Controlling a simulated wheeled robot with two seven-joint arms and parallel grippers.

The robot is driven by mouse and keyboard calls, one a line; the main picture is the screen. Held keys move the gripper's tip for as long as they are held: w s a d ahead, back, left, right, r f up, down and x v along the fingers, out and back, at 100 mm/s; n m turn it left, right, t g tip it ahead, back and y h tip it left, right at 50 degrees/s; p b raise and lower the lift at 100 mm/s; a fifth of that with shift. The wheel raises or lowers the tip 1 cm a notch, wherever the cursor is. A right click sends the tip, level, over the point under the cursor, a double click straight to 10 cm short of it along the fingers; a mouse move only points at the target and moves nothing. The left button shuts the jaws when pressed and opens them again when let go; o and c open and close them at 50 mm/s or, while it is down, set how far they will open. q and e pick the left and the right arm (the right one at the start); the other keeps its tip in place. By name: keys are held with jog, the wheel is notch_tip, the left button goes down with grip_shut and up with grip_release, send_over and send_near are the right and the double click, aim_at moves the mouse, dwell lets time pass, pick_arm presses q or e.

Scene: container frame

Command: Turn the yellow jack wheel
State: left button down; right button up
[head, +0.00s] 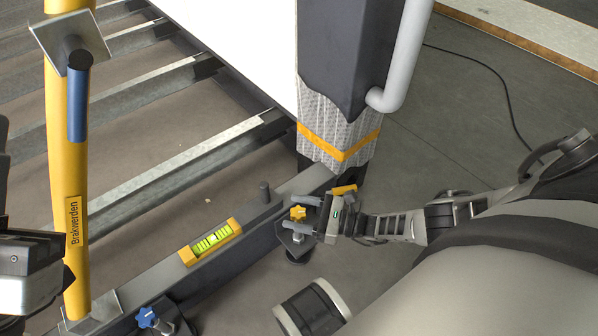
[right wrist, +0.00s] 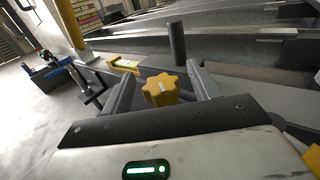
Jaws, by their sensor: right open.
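The yellow jack wheel (head: 298,212) is a small star-shaped knob on a jack at the frame's corner. In the right wrist view the wheel (right wrist: 161,89) sits between the two fingers, with a pale mark on its top. My right gripper (head: 292,214) is open around the wheel, one finger on each side; I see a gap at the fingers in the right wrist view (right wrist: 163,88). Part of the wheel's lower side is hidden by my gripper body. At the left edge of the head view a dark and grey part of my left arm shows, but its fingertips are not in view.
A yellow spirit level (head: 211,241) lies on the dark frame beam (head: 150,283). A blue star wheel (head: 146,317) is on another jack at lower left. A yellow post (head: 76,190) labelled Brakwerden stands at left. A wrapped dark column (head: 338,125) with a grey pipe rises behind my right gripper.

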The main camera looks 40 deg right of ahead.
jog(key=c, duration=1)
pick_arm(q)
jog(key=shift+r, duration=0.1)
pick_arm(e)
jog(key=shift+o, duration=0.2)
jog(key=shift+s+m+t+h, duration=0.1)
jog(key=shift+m+t+h, duration=0.2)
jog(key=shift+h, duration=0.1)
jog(key=shift+m+t+h, duration=0.6)
jog(key=shift+m+h, duration=0.1)
jog(key=shift+h, duration=0.2)
jog(key=m+t+h, duration=0.1)
jog(key=m+h, duration=0.2)
jog(key=h, duration=0.1)
jog(key=shift+a+t+p, duration=0.1)
jog(key=shift+t+p, duration=0.25)
jog(key=shift+t, duration=0.05)
pick_arm(q)
jog(key=shift+w+a+f+n+t+y, duration=0.1)
jog(key=shift+w+f+n+t+y, duration=0.1)
jog(key=shift+f+n+y, duration=0.25)
jog(key=shift+w+f+n+t+y, duration=0.2)
jog(key=shift+n+y, duration=0.45)
pick_arm(e)
jog(key=shift+f+m+t+h, duration=0.1)
jog(key=shift+m+t+h, duration=0.3)
jog(key=shift+m+h, duration=1.05)
jog(key=shift+n+h, duration=0.25)
jog(key=shift+h, duration=0.4)
